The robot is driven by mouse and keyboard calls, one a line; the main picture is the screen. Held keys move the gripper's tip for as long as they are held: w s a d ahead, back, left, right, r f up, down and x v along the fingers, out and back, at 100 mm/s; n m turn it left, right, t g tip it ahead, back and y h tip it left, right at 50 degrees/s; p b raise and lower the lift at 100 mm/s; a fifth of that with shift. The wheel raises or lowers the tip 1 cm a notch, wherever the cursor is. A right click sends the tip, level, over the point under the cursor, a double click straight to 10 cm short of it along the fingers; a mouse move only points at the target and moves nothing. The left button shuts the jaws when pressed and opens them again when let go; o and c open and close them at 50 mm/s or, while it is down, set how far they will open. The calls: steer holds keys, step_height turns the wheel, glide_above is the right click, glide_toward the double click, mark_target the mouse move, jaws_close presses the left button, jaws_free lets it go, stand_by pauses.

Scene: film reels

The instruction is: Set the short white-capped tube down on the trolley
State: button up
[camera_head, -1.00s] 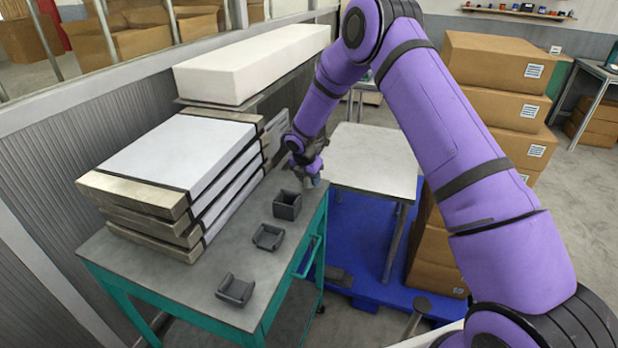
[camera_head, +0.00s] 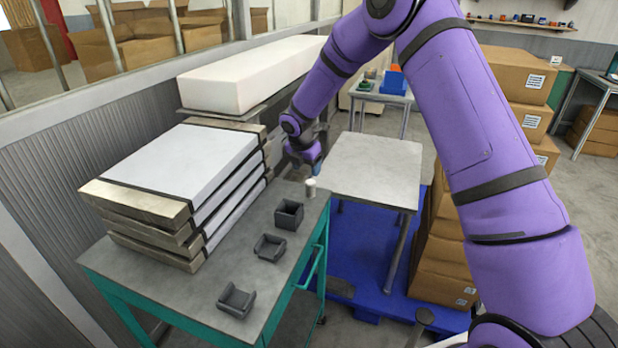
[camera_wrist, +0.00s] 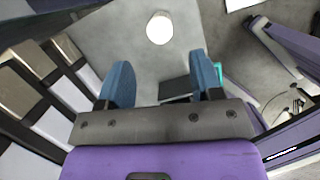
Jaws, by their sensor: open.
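The short white-capped tube (camera_head: 310,187) stands upright on the grey top of the trolley (camera_head: 185,290), near its far right corner. In the wrist view its round white top (camera_wrist: 159,28) shows beyond the fingertips, with grey surface around it. My gripper (camera_head: 308,168) is just above and behind the tube in the head view. In the wrist view its two blue fingers (camera_wrist: 160,80) are spread apart with nothing between them, and the tube is clear of both.
Three dark grey holders (camera_head: 288,214) stand in a row along the trolley's right side. A stack of white slabs with strapped ends (camera_head: 185,160) fills the left side. A pale table (camera_head: 375,170) is to the right, with stacked cardboard boxes (camera_head: 510,75) beyond.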

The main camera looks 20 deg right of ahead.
steer(key=shift+v, duration=1.2)
steer(key=s+d+r+m, duration=0.2)
steer(key=s+r+m, duration=0.2)
steer(key=s+r, duration=0.3)
steer(key=s+d+r+m+t, duration=0.15)
steer(key=s+r+m, duration=0.3)
steer(key=r, duration=0.45)
steer(key=s+d+r+m, duration=0.3)
steer(key=s+r+m, duration=0.1)
steer(key=s+r, duration=0.35)
steer(key=s+d+r+m+y, duration=0.1)
steer(key=s+r+m, duration=0.1)
steer(key=s+m, duration=0.5)
steer(key=s+d+r+m+t+y, duration=0.1)
steer(key=s+r+m, duration=0.2)
steer(key=s, duration=1.7)
steer(key=m, duration=0.4)
steer(key=shift+s+d, duration=0.15)
steer(key=shift+d, duration=0.25)
steer(key=shift+t, duration=0.25)
